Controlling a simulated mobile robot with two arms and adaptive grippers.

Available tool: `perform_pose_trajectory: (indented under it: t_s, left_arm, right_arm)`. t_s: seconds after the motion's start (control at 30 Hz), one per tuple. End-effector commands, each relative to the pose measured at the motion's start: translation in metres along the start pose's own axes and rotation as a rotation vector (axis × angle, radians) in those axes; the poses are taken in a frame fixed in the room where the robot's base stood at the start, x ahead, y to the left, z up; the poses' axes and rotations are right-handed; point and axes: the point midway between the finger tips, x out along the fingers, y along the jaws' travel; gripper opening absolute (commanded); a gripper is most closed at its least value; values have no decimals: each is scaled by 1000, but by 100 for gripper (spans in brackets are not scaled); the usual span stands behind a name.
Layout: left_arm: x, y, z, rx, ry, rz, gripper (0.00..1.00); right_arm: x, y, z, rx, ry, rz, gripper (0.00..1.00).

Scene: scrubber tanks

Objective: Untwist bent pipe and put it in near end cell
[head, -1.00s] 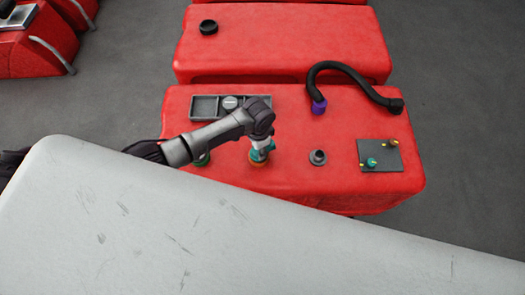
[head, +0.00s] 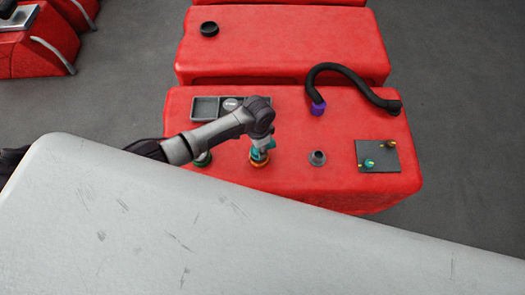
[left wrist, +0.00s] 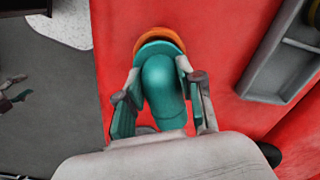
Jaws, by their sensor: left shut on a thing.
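The teal bent pipe (left wrist: 163,85) stands on an orange ring (left wrist: 160,36) on the red tank in the left wrist view. In the head view the bent pipe (head: 258,156) shows small under my left gripper (head: 262,146). My left gripper (left wrist: 163,98) is shut on the pipe, one finger on each side of it. The grey tray with cells (head: 207,104) lies behind the gripper on the tank. A round grey-and-white item sits in one cell, and my arm covers part of the tray. My right gripper is not in view.
A black hose (head: 345,68) with a purple end arches behind. A green-ringed fitting (head: 202,159) is partly hidden by my arm. A pale surface (head: 170,230) fills the foreground.

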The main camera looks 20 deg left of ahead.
Motion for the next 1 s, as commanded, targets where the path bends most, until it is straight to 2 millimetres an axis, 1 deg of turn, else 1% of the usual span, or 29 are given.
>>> perform_pose_trajectory:
  t_s: [0.03, 0.17, 0.23, 0.63, 1.0]
  left_arm:
    - [-5, 0, 0, 0, 0, 0, 0]
    - [-12, 0, 0, 0, 0, 0, 0]
    - [-12, 0, 0, 0, 1, 0, 0]
    - [-32, 0, 0, 0, 1, 0, 0]
    - [-33, -1, -1, 1, 1, 0, 0]
  right_arm:
    - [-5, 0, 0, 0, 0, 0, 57]
    - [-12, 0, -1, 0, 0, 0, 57]
    - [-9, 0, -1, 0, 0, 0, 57]
    - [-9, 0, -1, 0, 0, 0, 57]
    - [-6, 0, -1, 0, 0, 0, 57]
